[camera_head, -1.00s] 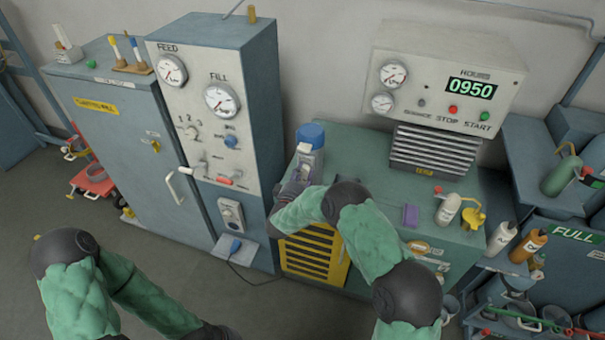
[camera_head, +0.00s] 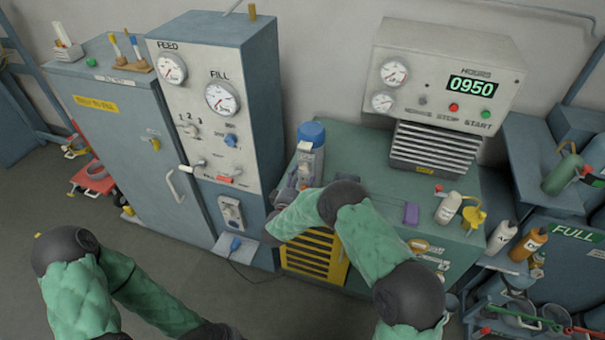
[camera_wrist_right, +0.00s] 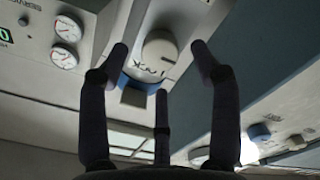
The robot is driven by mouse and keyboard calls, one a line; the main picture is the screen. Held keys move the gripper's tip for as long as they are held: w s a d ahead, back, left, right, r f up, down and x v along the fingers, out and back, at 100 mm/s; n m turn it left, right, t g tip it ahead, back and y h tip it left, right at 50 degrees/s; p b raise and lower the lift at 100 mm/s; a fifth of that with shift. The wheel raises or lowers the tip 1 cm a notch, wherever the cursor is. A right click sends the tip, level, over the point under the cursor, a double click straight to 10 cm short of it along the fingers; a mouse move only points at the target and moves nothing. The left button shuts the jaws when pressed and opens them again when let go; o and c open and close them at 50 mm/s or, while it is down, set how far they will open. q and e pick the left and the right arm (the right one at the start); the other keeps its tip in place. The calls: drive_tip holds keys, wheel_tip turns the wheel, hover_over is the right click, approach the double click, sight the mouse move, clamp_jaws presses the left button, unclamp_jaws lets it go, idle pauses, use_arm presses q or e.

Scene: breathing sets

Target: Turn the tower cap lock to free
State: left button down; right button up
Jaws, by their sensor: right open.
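The tower (camera_head: 308,160) with a blue cap (camera_head: 311,133) stands on the green bench, upright. In the right wrist view a round pale knob (camera_wrist_right: 160,50) with a dark mark, apparently the cap lock, sits on a light housing with a blue band. My right gripper (camera_wrist_right: 160,72) is open, its fingers spread around the knob's outline with visible gaps. I cannot tell how close they are in depth. In the head view my right gripper (camera_head: 298,182) is at the tower's lower front, partly hidden by my arm. My left gripper is out of view below.
The gauge panel (camera_head: 214,120) stands left of the tower. A purple block (camera_head: 411,213) and bottles (camera_head: 448,208) are on the bench to the right.

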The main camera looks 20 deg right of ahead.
drive_tip(key=v, duration=0.8)
drive_tip(key=shift+s+a, duration=0.2)
drive_tip(key=s+a+f+m+g+y+b, duration=0.1)
drive_tip(key=s+f+g+y, duration=0.3)
drive_tip(key=f, duration=0.6)
drive_tip(key=s+f+m+g+y+b, duration=0.15)
drive_tip(key=s+f+y, duration=0.35)
drive_tip(key=f, duration=0.5)
drive_tip(key=s+a+f+m+g+y, duration=0.1)
drive_tip(key=s+g, duration=0.3)
drive_tip(key=s, duration=0.8)
drive_tip(key=s+a+f+m+g+y, duration=0.2)
drive_tip(key=s+f+m+g+y, duration=0.1)
drive_tip(key=s, duration=0.8)
drive_tip(key=shift+s+f+g+y+b, duration=0.35)
drive_tip(key=shift+f+g+y, duration=0.15)
drive_tip(key=shift+f+g, duration=0.4)
drive_tip(key=shift+a+r+m, duration=0.1)
drive_tip(key=shift+r+m, duration=0.05)
drive_tip(key=shift+m, duration=0.1)
